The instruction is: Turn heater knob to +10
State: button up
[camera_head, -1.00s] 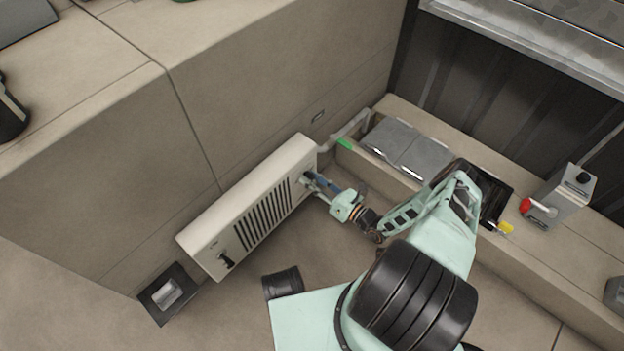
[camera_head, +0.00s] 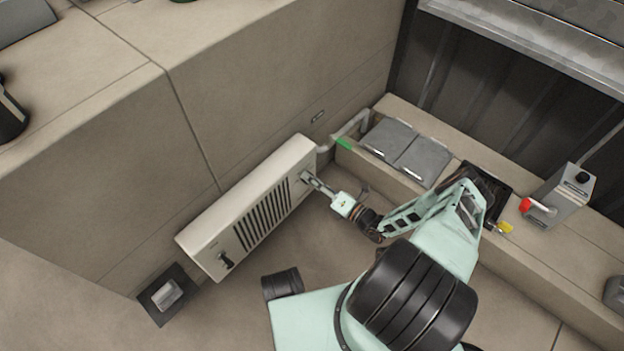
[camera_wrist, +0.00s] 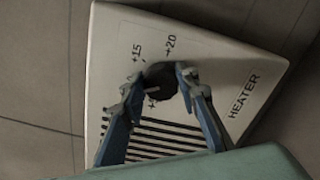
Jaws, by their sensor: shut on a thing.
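The heater (camera_head: 222,228) is a long off-white box with dark vent slots, low against the wall in the head view. In the wrist view its face (camera_wrist: 245,65) carries the word HEATER and the marks +15 and +20, with another mark partly hidden beside the knob. The dark round knob (camera_wrist: 158,88) sits between my fingertips, with a pale line on it; its exact setting is hard to read. My gripper (camera_wrist: 165,77) is shut on the knob, one blue finger on each side. In the head view my gripper (camera_head: 308,180) reaches the heater's right end and hides the knob.
A black switch (camera_head: 226,261) is on the heater's lower left end.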

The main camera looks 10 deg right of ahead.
dwell(0.4)
jog(key=o, duration=1.1)
jog(key=shift+o, duration=0.2)
jog(key=v, duration=0.7)
jog(key=shift+s, duration=0.15)
jog(key=shift+d, duration=0.1)
